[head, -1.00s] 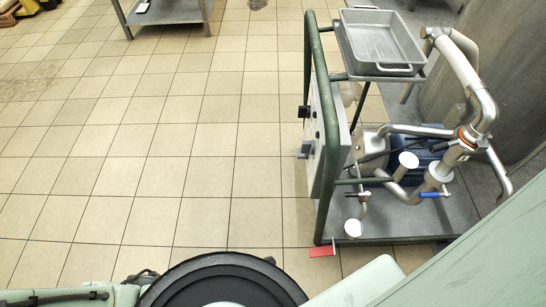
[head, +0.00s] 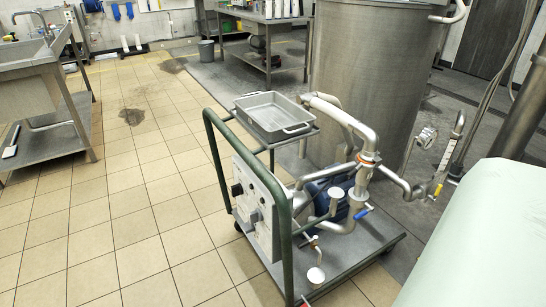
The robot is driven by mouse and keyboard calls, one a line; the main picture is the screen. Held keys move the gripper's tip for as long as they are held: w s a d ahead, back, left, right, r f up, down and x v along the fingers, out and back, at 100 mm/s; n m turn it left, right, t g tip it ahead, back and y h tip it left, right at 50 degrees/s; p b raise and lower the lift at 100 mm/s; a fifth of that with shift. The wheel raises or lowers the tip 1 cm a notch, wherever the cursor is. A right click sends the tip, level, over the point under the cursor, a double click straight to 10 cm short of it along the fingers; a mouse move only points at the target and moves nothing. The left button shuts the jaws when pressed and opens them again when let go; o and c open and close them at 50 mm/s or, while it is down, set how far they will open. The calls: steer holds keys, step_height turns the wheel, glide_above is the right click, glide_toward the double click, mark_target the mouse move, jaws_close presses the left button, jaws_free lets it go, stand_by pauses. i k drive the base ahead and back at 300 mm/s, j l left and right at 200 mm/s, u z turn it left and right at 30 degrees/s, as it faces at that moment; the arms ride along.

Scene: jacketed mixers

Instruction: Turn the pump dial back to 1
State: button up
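The pump cart (head: 287,262) stands right of centre in the head view, with a green tube frame and a grey deck. Its pale control panel (head: 262,218) faces left and is seen at a slant. A dark knob (head: 237,189) sticks out near the panel's upper left edge, and a grey knob or switch (head: 254,217) sits lower. I cannot tell which is the pump dial, and no numbers are readable. A blue pump motor (head: 327,194) sits behind the panel among steel pipes. My gripper is not in view.
A metal tray (head: 272,117) rests on the cart's top. A large steel tank (head: 372,75) stands behind it. A sink bench (head: 47,110) is at the left and a steel table (head: 262,30) at the back. The tiled floor (head: 130,210) left of the cart is clear.

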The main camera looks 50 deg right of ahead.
mark_target(247, 227)
steer(key=z, duration=1.05)
steer(key=i+j, duration=0.1)
steer(key=j, duration=0.35)
steer(key=i+j+z, duration=0.1)
steer(key=j, duration=0.35)
steer(key=i+j, duration=0.15)
steer(key=j, duration=0.3)
steer(key=z, duration=0.05)
